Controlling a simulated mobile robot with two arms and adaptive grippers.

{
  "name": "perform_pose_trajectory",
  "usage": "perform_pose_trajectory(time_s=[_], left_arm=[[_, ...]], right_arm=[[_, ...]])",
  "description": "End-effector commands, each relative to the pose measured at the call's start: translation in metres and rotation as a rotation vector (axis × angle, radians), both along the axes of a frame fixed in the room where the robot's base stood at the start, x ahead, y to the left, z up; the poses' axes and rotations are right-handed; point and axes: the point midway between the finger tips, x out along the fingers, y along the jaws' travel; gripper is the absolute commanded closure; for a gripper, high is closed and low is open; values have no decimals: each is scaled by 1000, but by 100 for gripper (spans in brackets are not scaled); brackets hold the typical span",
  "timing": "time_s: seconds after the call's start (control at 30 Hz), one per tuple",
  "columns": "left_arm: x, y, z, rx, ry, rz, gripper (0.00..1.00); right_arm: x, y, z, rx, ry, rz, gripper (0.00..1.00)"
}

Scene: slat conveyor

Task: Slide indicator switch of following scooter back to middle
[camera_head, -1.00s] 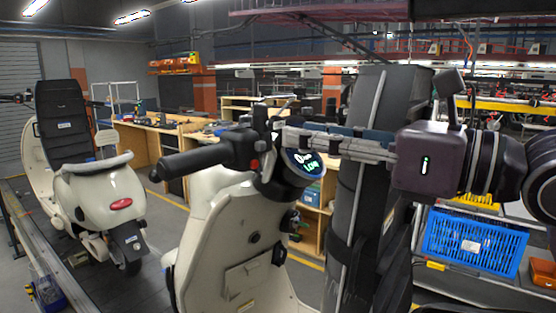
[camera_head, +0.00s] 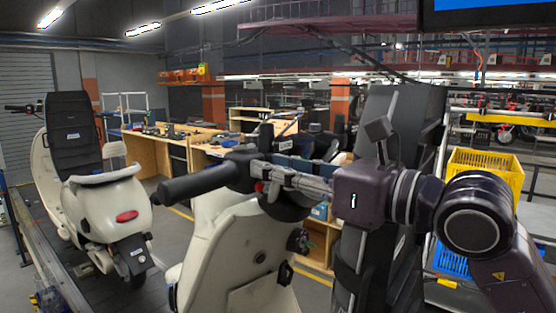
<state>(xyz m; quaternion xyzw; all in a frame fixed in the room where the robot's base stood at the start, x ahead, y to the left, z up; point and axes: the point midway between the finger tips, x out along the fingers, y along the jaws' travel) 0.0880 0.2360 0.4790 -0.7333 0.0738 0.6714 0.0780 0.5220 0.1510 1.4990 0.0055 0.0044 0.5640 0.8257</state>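The near cream scooter (camera_head: 222,252) stands in the lower middle, its handlebar with a black grip (camera_head: 195,183) pointing left. My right gripper (camera_head: 262,170) reaches in from the right, its grey fingers lying across the handlebar's switch housing at the inner end of the grip. I cannot tell whether the fingertips touch it. The fingers are seen side-on, so their opening does not show. The indicator switch is not distinguishable; the fingers and housing cover that area. The scooter's display is also hidden behind the gripper. My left gripper is not in view.
A second cream scooter (camera_head: 110,205) with a black seat stands on the conveyor at the left. Wooden workbenches (camera_head: 150,150) stand behind. A yellow crate (camera_head: 487,170) and a blue crate (camera_head: 450,262) are at the right, partly behind my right arm.

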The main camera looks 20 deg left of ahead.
Motion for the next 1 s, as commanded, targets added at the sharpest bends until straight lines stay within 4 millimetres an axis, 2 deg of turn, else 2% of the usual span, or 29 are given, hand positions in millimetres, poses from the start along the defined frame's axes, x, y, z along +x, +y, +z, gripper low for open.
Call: perform_pose_trajectory(time_s=[0.2,0.47,0.83,1.0], left_arm=[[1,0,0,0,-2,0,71],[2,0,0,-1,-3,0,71],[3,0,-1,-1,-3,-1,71],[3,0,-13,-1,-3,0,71]], right_arm=[[0,0,0,0,-1,0,71],[0,0,0,0,0,1,100],[0,0,0,0,-1,0,100],[-4,2,-3,-1,-4,1,100]])
